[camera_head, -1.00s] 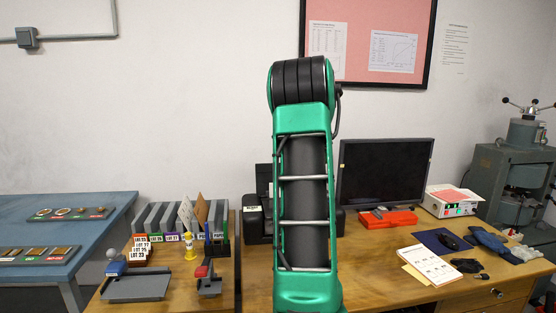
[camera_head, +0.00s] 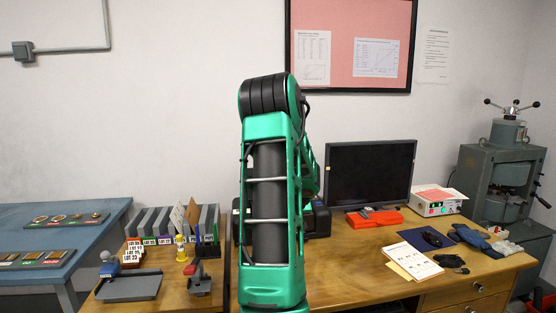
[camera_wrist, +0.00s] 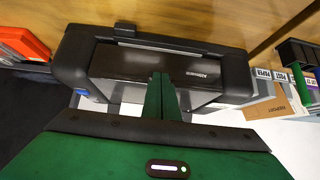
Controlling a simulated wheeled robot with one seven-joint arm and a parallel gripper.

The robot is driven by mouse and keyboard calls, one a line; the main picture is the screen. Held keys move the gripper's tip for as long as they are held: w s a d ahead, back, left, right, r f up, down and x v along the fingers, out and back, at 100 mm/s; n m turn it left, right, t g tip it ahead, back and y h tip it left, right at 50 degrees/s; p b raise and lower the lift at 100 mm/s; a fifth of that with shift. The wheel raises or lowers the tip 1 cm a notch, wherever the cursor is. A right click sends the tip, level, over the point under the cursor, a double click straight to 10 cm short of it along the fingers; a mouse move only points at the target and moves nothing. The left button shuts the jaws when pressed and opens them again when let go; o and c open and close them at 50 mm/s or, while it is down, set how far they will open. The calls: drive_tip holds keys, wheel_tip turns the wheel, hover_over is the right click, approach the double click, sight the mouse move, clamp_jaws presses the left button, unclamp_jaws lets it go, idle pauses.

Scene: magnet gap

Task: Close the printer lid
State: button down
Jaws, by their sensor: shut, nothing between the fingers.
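The black printer (camera_head: 318,222) stands on the wooden desk, largely hidden behind my arm in the head view. In the wrist view the printer body (camera_wrist: 70,62) fills the upper middle. A dark panel (camera_wrist: 130,62) with a small pale label lies across it, seemingly the lid; its angle is hard to tell. My gripper (camera_wrist: 161,76) is shut and empty, its green fingertips in front of the panel's lower edge. I cannot tell whether they touch it. The arm hides the gripper in the head view.
A monitor (camera_head: 370,172) and an orange case (camera_head: 374,218) are right of the printer. Folders in a rack (camera_head: 165,222) and small trays (camera_head: 130,288) are left. A notepad (camera_head: 412,262) lies on the desk at right. The wall is close behind.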

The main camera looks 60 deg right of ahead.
drive_tip(key=shift+s+a+f, duration=0.1)
drive_tip(key=shift+s+f, duration=0.55)
drive_tip(key=shift+f, duration=0.35)
drive_tip(key=shift+r, duration=0.1)
wheel_tip(320, 180, up, 4)
drive_tip(key=w, duration=0.3)
drive_tip(key=s+a+f, duration=0.1)
drive_tip(key=s+a, duration=0.6)
drive_tip(key=shift+s+a+f, duration=0.15)
drive_tip(key=shift+a+f, duration=0.05)
drive_tip(key=shift+f, duration=0.15)
